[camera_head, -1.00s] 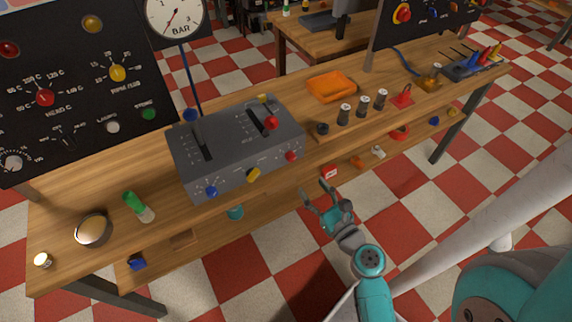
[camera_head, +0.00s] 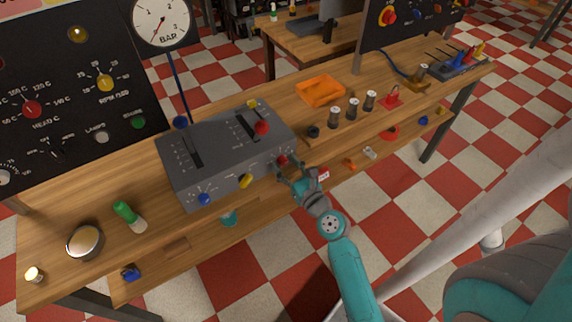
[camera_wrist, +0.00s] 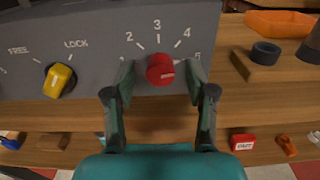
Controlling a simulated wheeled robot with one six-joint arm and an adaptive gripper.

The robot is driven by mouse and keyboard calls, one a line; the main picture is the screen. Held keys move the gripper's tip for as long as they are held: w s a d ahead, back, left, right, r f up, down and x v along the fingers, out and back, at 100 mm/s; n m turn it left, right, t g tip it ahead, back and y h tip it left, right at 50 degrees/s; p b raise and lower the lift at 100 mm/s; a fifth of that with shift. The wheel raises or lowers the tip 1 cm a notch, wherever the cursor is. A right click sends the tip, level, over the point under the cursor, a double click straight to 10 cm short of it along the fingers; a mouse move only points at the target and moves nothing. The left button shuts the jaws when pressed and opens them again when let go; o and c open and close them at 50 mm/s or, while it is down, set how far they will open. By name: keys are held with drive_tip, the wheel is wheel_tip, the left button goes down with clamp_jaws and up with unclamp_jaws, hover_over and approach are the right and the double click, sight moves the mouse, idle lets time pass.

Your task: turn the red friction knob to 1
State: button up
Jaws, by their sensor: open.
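The red friction knob (camera_wrist: 160,70) is on the front face of the grey control box (camera_head: 225,150), at its right end. It also shows in the head view (camera_head: 282,160). Marks 2, 3, 4 and 5 show around it in the wrist view; the place left of 2 is partly covered by a finger. My gripper (camera_wrist: 160,82) is open, with one finger on each side of the knob and a gap at both sides. In the head view my gripper (camera_head: 290,172) is at the box's front right. The knob's pointer direction is not clear.
A yellow knob (camera_wrist: 59,80) marked FREE and LOCK is left of the red one. A blue knob (camera_head: 204,199) is farther left. A red-topped lever (camera_head: 261,128) stands on the box. A red block (camera_wrist: 243,142) lies on the lower shelf.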

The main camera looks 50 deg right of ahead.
clamp_jaws()
